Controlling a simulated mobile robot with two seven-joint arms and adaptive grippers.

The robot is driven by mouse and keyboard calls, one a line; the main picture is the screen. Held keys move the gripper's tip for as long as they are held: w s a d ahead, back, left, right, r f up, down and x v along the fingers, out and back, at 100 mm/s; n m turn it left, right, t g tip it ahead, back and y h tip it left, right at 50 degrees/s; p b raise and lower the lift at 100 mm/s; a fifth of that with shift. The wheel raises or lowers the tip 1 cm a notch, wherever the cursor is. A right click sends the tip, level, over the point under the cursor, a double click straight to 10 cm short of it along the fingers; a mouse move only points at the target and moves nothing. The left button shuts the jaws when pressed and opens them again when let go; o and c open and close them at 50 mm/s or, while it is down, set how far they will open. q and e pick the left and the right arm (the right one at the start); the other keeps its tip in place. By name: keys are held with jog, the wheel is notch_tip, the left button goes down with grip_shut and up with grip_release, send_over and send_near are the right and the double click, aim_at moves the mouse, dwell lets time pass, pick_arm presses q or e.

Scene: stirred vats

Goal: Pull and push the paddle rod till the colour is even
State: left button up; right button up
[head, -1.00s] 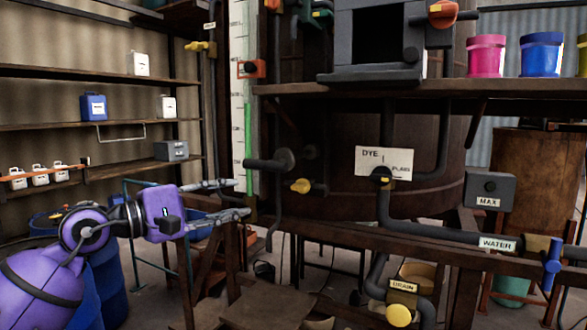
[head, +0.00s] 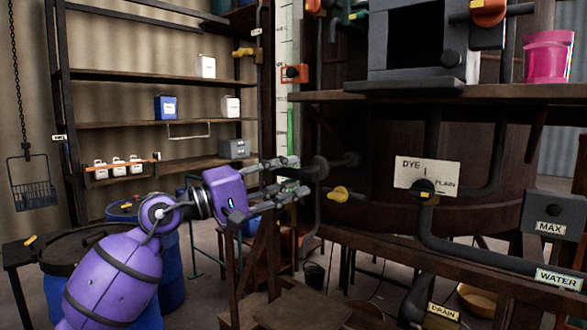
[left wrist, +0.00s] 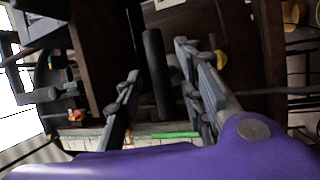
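The paddle rod (head: 320,168) is a dark horizontal rod with a round collar, sticking out from the front of the brown vat (head: 370,205). My left gripper (head: 303,176) is open at the rod's outer end, its fingers pointing right. In the left wrist view the dark rod (left wrist: 156,75) lies between the two spread fingers (left wrist: 162,84), with a gap on each side. The fingers partly hide the rod's end in the head view. The vat's contents and their colour are hidden. My right gripper is not in view.
A yellow-handled valve (head: 339,193) sits just right of the lower finger. A gauge with a green column (head: 290,130) stands behind. A DYE plate (head: 426,178), a MAX box (head: 550,226) and a shelf with a pink bucket (head: 548,57) are to the right.

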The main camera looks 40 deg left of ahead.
pick_arm(q)
jog(key=shift+x, duration=0.75)
jog(key=shift+w, duration=0.1)
grip_shut()
